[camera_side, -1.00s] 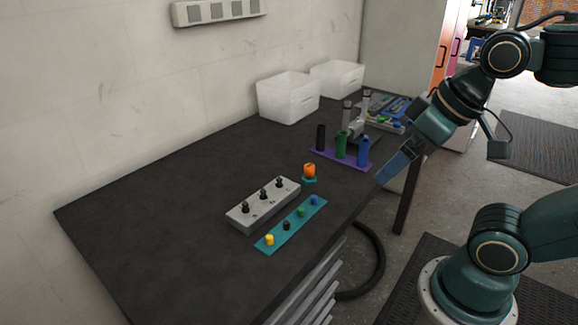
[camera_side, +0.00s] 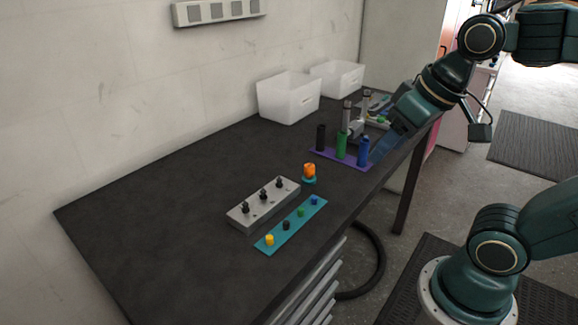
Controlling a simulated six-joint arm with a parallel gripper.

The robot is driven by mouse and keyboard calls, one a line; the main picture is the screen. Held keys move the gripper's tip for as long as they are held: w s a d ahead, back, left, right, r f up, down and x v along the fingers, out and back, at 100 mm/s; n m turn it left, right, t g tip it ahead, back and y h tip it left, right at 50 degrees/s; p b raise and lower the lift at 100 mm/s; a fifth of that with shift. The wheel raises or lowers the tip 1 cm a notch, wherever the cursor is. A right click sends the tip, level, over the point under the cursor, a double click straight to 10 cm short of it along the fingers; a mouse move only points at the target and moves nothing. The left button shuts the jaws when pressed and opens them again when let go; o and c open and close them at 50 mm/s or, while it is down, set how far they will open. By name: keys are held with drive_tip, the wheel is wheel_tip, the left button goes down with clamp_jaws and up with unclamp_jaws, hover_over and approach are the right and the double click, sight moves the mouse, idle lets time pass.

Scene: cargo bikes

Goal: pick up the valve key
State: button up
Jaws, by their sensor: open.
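A small orange piece (camera_side: 309,169) stands upright in a teal ring-like base on the dark bench; it looks like the valve key, though it is too small to be certain. My gripper (camera_side: 377,155) points down and left at the bench's right edge, beside the blue cylinder (camera_side: 363,151). It is to the right of the orange piece and apart from it. Its jaws are open, and I see nothing held between them. The fingertips are partly hard to make out against the bench.
A grey block (camera_side: 262,205) with three black valve stems and a teal strip (camera_side: 276,237) with several coloured caps lie at the front. A purple mat (camera_side: 327,156) holds black, green and blue cylinders. White bins (camera_side: 288,97) stand by the wall. The bench's left side is clear.

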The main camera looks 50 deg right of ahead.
drive_tip(key=w+d+r+m+g, duration=0.1)
drive_tip(key=w+d+m, duration=0.25)
drive_tip(key=w, duration=0.45)
drive_tip(key=m+g, duration=0.4)
drive_tip(key=m, duration=0.9)
hover_over(310, 166)
wheel_tip(310, 166, down, 12)
drive_tip(key=shift+w+d+r, duration=0.1)
drive_tip(key=shift+r, duration=0.05)
drive_tip(key=shift+f, duration=4.3)
drive_tip(key=shift+f, duration=2.6)
